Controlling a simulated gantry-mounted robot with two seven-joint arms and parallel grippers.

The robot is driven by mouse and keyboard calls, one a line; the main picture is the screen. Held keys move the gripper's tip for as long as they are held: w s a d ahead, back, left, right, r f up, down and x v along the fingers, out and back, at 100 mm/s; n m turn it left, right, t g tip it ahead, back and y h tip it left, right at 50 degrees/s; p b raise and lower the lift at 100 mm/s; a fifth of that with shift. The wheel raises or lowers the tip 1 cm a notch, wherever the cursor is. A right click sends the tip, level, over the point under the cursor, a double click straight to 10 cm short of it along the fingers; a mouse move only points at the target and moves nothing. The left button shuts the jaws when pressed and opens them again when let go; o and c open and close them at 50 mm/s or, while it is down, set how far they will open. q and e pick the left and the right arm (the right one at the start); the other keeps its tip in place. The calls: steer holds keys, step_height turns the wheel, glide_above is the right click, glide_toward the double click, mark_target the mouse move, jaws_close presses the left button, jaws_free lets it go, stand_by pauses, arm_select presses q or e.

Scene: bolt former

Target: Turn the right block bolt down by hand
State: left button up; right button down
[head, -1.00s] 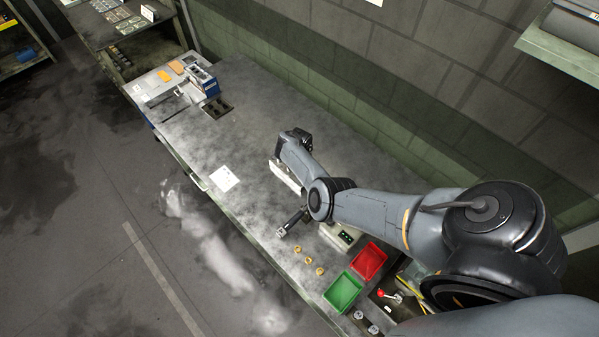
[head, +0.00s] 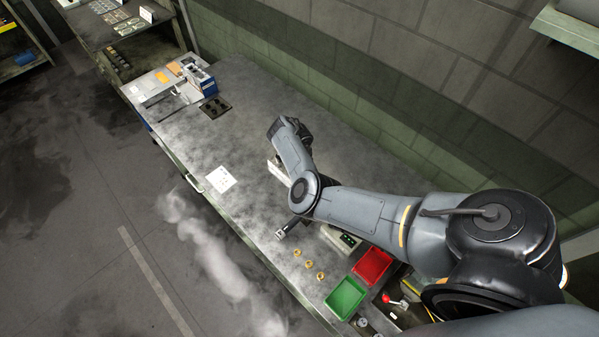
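My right arm comes in from the right and bends over the middle of the workbench (head: 248,105). Its forearm points toward the back of the bench, and its gripper is hidden behind the arm. My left gripper does not show. I cannot make out the right block bolt. A white-sided piece (head: 277,174) shows partly beside the forearm, but I cannot tell what it is. A dark rod with a metal end (head: 281,233) lies under the elbow at the bench's front.
Several brass rings (head: 308,264) lie near the front edge. A green tray (head: 345,298) and a red tray (head: 373,266) stand right of them, beside a red-knobbed lever (head: 388,298). A paper sheet (head: 221,179) and dark holder (head: 214,107) lie left. The left bench surface is mostly clear.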

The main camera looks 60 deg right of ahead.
steer(key=shift+r+m, duration=0.1)
steer(key=shift+m, duration=0.2)
steer(key=c, duration=0.9)
jaws_free()
steer(key=shift+r, duration=0.5)
step_height(320, 180, up, 4)
steer(key=shift+r+p, duration=0.1)
steer(key=shift+p, duration=0.2)
steer(key=shift+r+p, duration=2)
steer(key=shift+r, duration=0.8)
